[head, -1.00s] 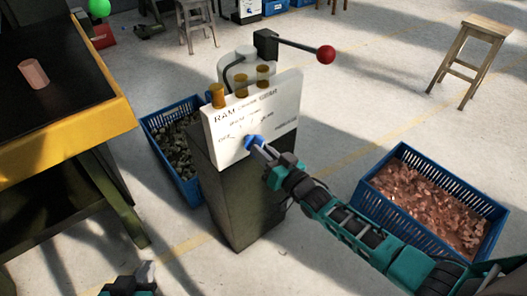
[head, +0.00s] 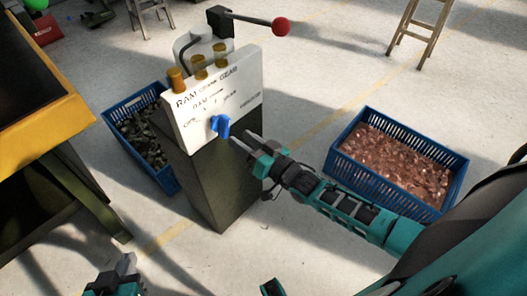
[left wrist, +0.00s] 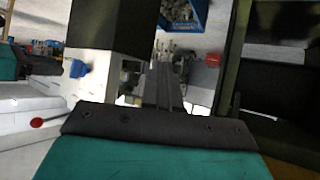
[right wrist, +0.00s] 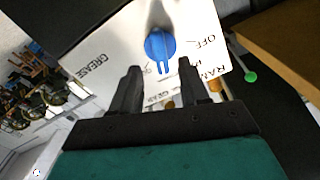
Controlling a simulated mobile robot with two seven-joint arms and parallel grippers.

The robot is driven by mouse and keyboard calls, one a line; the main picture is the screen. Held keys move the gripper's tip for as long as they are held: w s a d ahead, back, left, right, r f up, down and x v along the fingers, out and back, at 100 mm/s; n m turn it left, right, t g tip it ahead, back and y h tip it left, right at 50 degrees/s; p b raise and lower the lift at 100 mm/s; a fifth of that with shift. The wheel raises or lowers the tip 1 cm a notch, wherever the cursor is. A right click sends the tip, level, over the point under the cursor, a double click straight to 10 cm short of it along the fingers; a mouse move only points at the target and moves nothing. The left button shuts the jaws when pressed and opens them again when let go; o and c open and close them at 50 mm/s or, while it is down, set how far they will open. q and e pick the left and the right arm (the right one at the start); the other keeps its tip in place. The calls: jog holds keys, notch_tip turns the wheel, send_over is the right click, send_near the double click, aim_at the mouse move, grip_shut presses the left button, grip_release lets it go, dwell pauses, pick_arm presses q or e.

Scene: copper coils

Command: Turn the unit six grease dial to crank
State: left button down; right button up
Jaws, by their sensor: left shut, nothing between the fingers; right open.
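The blue grease dial (head: 220,126) is on the white sloped panel (head: 240,97) of a dark pedestal. Its grip stands nearly upright in the head view. In the right wrist view the dial (right wrist: 160,44) shows in full, its ridged end toward the small labels; I cannot tell which label it marks. OFF, RAM, GEAR and GREASE are readable around it. My right gripper (head: 238,144) is open and empty just right of the dial, apart from it; its fingertips (right wrist: 158,68) point at the dial. My left gripper (head: 128,264) is shut and empty, low at the left.
Amber cups (head: 199,67) and a red-knobbed lever (head: 281,27) top the pedestal. A blue crate of copper pieces (head: 343,162) stands right, another blue crate (head: 166,181) left. A yellow-edged table (head: 60,108) is at far left.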

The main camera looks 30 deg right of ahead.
pick_arm(q)
jog(key=shift+s+a+f+p, duration=0.15)
jog(key=shift+s+a+p, duration=0.25)
jog(key=shift+a, duration=0.15)
pick_arm(e)
jog(key=v, duration=0.8)
pick_arm(q)
jog(key=shift+w+d, duration=0.1)
pick_arm(e)
jog(key=shift+a, duration=0.1)
pick_arm(q)
jog(key=shift+y, duration=0.5)
jog(key=r+p, duration=0.1)
jog(key=p, duration=0.1)
jog(key=a+r+p, duration=0.1)
jog(key=p, duration=0.1)
jog(key=s+a+r+p, duration=0.1)
jog(key=p, duration=0.1)
jog(key=shift+r, duration=0.3)
pick_arm(e)
jog(key=s+a+r+n+g+h, duration=0.1)
jog(key=s+a+n+g+h, duration=0.1)
jog(key=s+g, duration=0.4)
jog(key=s+a+h, duration=0.1)
jog(key=s+h, duration=0.1)
jog(key=s, duration=0.2)
jog(key=shift+r+n, duration=0.3)
jog(key=shift+r, duration=0.05)
jog(key=shift+a, duration=0.1)
